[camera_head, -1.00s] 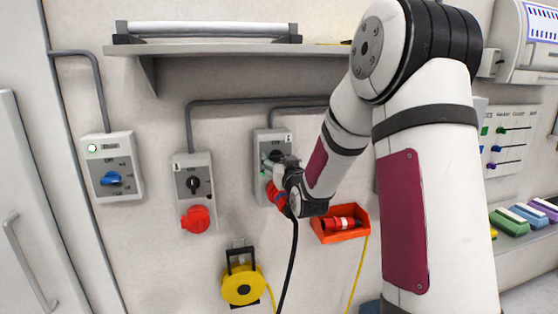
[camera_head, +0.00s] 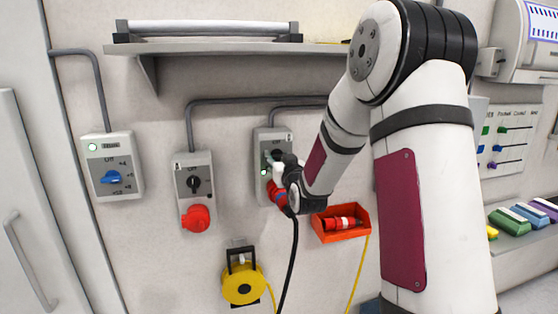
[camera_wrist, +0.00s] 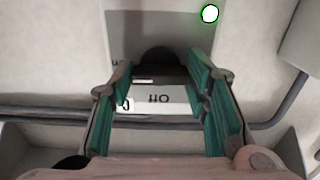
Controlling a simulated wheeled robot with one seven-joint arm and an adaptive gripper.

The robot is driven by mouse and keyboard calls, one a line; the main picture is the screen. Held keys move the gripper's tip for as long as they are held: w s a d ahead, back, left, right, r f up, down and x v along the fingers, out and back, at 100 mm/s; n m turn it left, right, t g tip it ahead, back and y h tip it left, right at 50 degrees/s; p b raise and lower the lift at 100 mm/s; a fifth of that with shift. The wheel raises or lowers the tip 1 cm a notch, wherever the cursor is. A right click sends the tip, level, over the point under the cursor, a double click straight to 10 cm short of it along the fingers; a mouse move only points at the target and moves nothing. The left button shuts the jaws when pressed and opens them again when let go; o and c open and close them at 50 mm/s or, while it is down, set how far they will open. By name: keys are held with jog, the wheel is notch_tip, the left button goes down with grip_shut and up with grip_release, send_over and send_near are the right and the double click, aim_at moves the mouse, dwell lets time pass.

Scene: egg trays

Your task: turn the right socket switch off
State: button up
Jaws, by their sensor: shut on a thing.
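The right socket box (camera_head: 262,145) is a grey wall unit with a green light lit, seen large in the wrist view (camera_wrist: 210,14). Its dark rotary switch (camera_wrist: 158,62) sits between the green finger pads of my gripper (camera_wrist: 152,72), which is shut on it. The "Off" label (camera_wrist: 158,99) shows upside down in the wrist view. In the head view my gripper (camera_head: 276,162) is at the front of the box and hides most of the switch. A red plug (camera_head: 277,195) with a black cable is at the bottom of this box.
To the left are the middle socket box (camera_head: 193,165) with a red socket and a box with a blue knob (camera_head: 111,178). A shelf (camera_head: 215,49) is above. A yellow cable reel (camera_head: 243,285) and a red bin (camera_head: 341,237) are below.

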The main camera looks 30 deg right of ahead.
jog(key=n+b, duration=0.2)
jog(key=n, duration=0.2)
jog(key=shift+w, duration=0.15)
jog(key=n+b, duration=0.3)
jog(key=n, duration=0.1)
jog(key=shift+f+n+b, duration=0.1)
jog(key=shift+n+b, duration=0.2)
jog(key=n+b, duration=0.4)
jog(key=shift+n, duration=0.3)
jog(key=n+b, duration=0.4)
jog(key=shift+b, duration=0.3)
jog(key=shift+n, duration=0.3)
jog(key=o, duration=1.2)
jog(key=shift+c, duration=0.2)
